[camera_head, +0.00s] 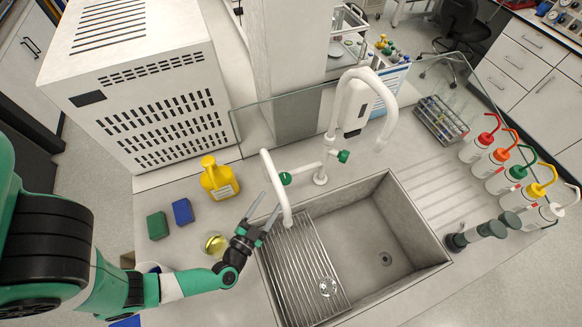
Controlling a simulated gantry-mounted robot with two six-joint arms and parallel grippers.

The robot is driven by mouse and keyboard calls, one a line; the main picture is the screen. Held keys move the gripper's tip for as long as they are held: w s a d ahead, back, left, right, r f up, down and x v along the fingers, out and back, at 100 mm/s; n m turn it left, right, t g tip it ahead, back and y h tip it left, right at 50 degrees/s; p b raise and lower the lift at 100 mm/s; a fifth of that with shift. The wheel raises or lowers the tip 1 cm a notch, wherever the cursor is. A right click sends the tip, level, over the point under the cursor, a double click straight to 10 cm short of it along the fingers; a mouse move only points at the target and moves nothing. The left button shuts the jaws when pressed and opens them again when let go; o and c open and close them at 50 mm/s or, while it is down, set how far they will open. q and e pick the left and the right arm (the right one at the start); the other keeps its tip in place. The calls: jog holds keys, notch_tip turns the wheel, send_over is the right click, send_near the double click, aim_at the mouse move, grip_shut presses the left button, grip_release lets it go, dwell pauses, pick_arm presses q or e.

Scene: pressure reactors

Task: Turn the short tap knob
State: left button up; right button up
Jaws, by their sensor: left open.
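The sink fitting has two white taps. The short tap (276,190) curves down over the left side of the sink and has a green knob (285,178) at its base. The tall tap (333,110) arches higher and has its own green knob (343,156). My left gripper (271,199) is open and empty, at the left edge of the sink. Its fingers point up toward the short tap, below and left of the short tap's knob. It appears apart from the knob; whether a finger touches the spout I cannot tell. My right gripper is not in view.
The sink (415,225) holds a wire rack (300,268) on its left. A yellow bottle (219,180), a blue sponge (182,211) and a green sponge (157,226) stand left of my gripper. A glass panel (290,118) rises behind. Several wash bottles (499,160) stand at right.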

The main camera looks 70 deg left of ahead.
aim_at(286, 178)
pick_arm(q)
jog(key=b+x, duration=0.2)
jog(key=x, duration=0.9)
jog(key=shift+w+b, duration=0.1)
jog(key=shift+b, duration=0.2)
grip_shut()
